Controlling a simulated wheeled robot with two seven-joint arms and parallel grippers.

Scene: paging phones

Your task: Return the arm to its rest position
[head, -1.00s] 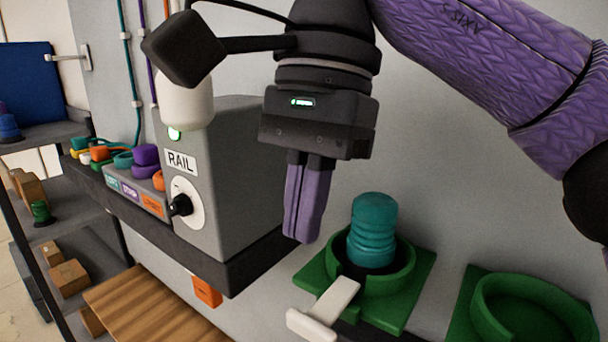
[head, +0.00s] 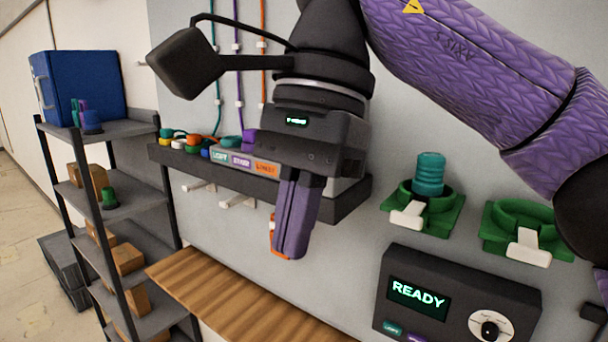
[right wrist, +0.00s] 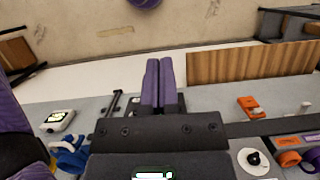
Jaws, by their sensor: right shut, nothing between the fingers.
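My right arm comes in from the upper right in the head view. Its gripper (head: 294,252) hangs with the purple fingers pointing down, pressed together and empty. It is in front of the grey wall shelf and above the wooden bench. In the right wrist view the shut fingers (right wrist: 160,90) point up the picture, with nothing between them. My left gripper is not in view.
A dark shelf (head: 178,156) with coloured items lies behind the gripper. A teal canister (head: 429,172) sits in a green holder; another green holder (head: 520,222) is empty. A READY console (head: 440,268) and a wooden bench (head: 215,290) are below. A shelf rack (head: 140,205) stands left.

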